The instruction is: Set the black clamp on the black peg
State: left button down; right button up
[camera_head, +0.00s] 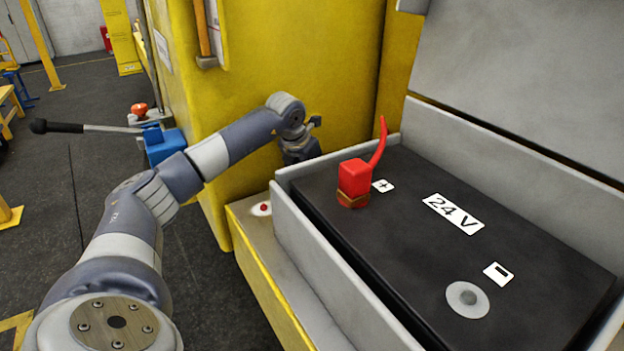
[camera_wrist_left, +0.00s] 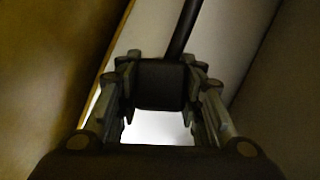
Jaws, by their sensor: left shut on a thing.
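My left gripper (camera_head: 302,150) is at the far left corner of the grey battery tray, close to the yellow cabinet wall. In the left wrist view, the gripper (camera_wrist_left: 160,95) is shut on the black clamp (camera_wrist_left: 160,85), a dark block between its fingers. A black cable (camera_wrist_left: 184,30) runs up from the clamp. In the head view, the clamp cannot be told apart from the dark gripper. I cannot make out a black peg in either view. My right gripper is not in view.
The black battery (camera_head: 400,262) marked 24 V sits in a grey-walled tray (camera_head: 330,285). A red clamp (camera_head: 353,180) with a red cable stands by the plus label. A bare grey round terminal (camera_head: 467,299) lies by the minus label. The yellow cabinet (camera_head: 235,75) rises behind my arm.

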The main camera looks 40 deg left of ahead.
pick_arm(q)
jog(key=c, duration=1)
grip_release()
jog(key=v, duration=1.2)
